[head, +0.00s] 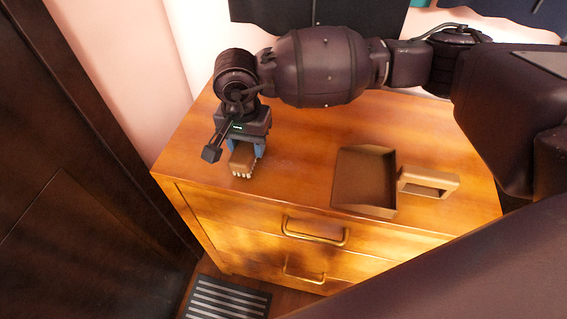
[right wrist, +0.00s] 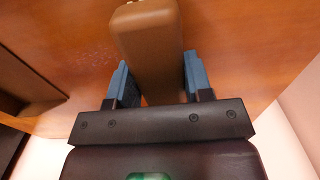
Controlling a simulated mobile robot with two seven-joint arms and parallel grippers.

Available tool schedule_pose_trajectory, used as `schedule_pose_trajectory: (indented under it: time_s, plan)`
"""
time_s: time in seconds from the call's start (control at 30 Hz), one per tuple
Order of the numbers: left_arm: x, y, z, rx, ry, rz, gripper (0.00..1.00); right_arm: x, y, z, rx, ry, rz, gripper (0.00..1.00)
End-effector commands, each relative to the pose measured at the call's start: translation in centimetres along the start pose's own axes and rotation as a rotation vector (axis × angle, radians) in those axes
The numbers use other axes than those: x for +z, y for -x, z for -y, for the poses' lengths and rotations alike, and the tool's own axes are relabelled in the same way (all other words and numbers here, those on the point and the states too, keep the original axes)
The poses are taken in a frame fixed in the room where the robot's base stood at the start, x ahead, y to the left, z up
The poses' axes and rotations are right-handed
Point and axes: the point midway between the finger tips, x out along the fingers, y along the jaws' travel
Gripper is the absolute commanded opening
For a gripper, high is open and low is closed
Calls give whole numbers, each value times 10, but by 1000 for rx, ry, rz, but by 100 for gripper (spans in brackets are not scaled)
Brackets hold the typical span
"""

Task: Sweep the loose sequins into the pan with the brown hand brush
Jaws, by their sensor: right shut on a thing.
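The brown hand brush (head: 242,158) is at the left part of the dresser top, near its front edge, with a row of pale bristle tufts at its near end. My right gripper (head: 246,146) comes down from above and is shut on the brush. In the right wrist view the brush (right wrist: 151,45) sits between the two blue fingers of the gripper (right wrist: 158,80). The brown pan (head: 365,178) lies on the right half of the top, apart from the brush, with its blocky handle (head: 428,182) pointing right. My left gripper is not in view.
The wooden dresser (head: 300,150) has brass drawer handles (head: 315,232) on its front. A dark door or panel (head: 60,160) stands at the left, and a striped mat (head: 228,298) lies on the floor.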

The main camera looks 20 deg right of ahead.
Motion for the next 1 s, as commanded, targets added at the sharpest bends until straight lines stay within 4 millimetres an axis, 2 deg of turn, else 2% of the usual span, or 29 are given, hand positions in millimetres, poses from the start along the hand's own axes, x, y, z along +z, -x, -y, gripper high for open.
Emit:
schedule_pose_trajectory:
  time_s: [0.33, 0.83, 1.0]
  plan:
    - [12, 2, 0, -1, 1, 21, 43, 0, -9, 0, 1, 0, 1, 20]
    - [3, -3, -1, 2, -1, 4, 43, 0, -9, -1, 0, 0, 0, 20]
    - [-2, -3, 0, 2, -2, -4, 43, -1, -9, -8, 2, -2, -1, 20]
